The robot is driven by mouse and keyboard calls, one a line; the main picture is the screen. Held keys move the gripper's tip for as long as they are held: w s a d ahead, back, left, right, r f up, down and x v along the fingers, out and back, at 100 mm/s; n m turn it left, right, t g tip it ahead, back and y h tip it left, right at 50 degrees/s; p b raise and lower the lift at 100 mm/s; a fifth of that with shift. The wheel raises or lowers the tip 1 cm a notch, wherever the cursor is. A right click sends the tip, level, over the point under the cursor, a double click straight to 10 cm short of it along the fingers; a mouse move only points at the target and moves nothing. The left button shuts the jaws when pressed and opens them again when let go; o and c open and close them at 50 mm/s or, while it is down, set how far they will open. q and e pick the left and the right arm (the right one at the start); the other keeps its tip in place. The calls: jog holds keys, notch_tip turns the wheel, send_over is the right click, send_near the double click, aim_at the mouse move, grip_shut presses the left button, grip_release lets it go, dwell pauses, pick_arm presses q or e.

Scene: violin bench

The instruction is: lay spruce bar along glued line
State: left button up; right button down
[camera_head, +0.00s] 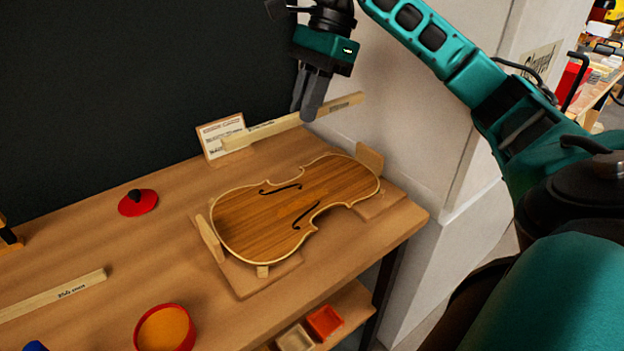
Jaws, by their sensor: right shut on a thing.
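A pale spruce bar (276,128) is held in the air above the back of the bench, in front of the white wall. My right gripper (308,112) is shut on it near its middle, pointing down from above. The violin plate (290,205) lies flat in a wooden cradle (262,283) on the bench, below and in front of the bar, with two f-holes showing. I cannot make out a glued line on it. A second pale bar (50,296) with lettering lies at the left front. My left gripper does not show.
A printed card (220,136) stands at the back, close behind the bar's left end. A red lid (138,203) and an open red pot (165,329) with amber contents are on the bench (90,240). Small bins (324,321) sit on a lower shelf.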

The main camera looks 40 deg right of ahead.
jog(key=b, duration=0.2)
send_over(302, 203)
jog(key=d, duration=0.1)
jog(key=f, duration=1.2)
jog(key=shift+s+d+f, duration=0.1)
jog(key=shift+d+f, duration=0.1)
jog(key=shift+f, duration=0.5)
notch_tip(302, 203, down, 4)
jog(key=shift+b, duration=0.4)
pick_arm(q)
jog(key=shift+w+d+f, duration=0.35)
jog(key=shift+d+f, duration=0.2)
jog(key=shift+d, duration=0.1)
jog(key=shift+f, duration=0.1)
pick_arm(e)
jog(key=shift+f, duration=0.2)
jog(key=c, duration=1.1)
grip_release()
jog(key=shift+r, duration=0.1)
jog(key=shift+c, duration=0.2)
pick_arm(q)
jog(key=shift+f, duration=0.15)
